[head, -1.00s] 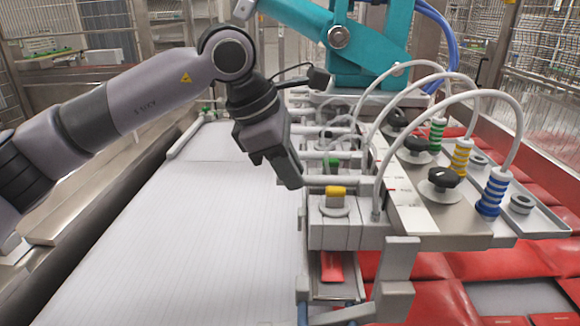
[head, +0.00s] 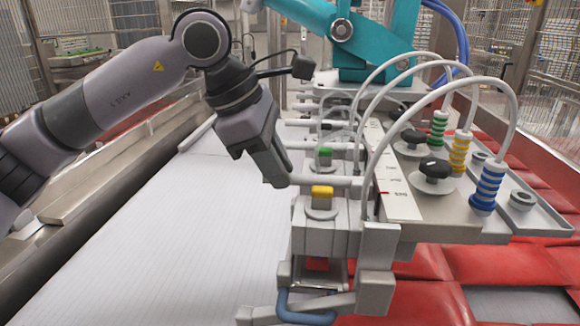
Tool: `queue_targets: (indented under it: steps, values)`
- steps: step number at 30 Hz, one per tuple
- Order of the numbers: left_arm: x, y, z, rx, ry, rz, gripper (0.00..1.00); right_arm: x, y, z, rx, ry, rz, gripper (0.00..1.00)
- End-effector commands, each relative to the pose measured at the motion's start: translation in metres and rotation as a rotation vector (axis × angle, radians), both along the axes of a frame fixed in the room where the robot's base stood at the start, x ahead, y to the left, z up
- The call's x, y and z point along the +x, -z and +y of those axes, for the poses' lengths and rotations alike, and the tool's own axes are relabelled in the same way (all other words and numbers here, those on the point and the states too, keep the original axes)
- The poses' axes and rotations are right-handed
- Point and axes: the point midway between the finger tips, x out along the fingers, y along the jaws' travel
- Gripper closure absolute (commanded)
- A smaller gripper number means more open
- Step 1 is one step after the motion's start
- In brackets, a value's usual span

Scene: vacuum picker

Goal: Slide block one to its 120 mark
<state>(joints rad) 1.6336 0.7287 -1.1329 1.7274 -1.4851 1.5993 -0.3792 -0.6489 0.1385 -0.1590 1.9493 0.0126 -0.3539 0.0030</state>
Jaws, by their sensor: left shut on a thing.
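My left gripper (head: 280,182) is shut on the grey horizontal bar (head: 325,181) of the nearest sliding block. This grey block (head: 322,235) carries a yellow button (head: 322,192) and sits at the near end of the picker's rail. I cannot read a block number on it. A white scale strip (head: 397,200) with small printed marks runs beside the blocks; its figures are too small to read surely. A block with a green button (head: 325,152) stands behind. The fingertips partly hide the bar's end. My right gripper is not in view.
Black knobs (head: 436,168) and a blue ringed hose fitting (head: 487,187) stand right of the scale. White hoses arch over the rail. A grey bracket with a blue handle (head: 305,312) hangs in front. A white sheet surface (head: 180,240) lies left, red pouches (head: 430,295) right.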

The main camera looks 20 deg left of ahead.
Motion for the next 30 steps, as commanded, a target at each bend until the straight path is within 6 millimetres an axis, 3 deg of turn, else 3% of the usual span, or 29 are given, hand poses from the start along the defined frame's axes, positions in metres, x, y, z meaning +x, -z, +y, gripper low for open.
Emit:
queue_targets:
  steps: [13,14,15,16,25,30]
  values:
    - [-0.005,-0.001,0.001,0.000,0.007,0.004,1.00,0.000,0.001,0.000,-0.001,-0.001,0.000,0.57]
    - [-0.005,-0.001,0.001,0.001,0.008,0.003,0.75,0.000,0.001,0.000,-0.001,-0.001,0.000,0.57]
    - [-0.005,0.000,0.001,0.001,0.008,0.003,0.62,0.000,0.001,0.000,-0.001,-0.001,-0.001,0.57]
    - [-0.005,0.000,0.002,0.001,0.007,0.004,0.56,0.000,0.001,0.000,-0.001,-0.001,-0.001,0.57]
    - [-0.004,-0.001,0.003,0.001,0.003,0.001,0.56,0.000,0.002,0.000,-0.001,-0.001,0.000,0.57]
    - [-0.009,-0.018,0.009,0.000,0.003,-0.001,0.56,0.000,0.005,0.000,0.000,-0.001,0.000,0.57]
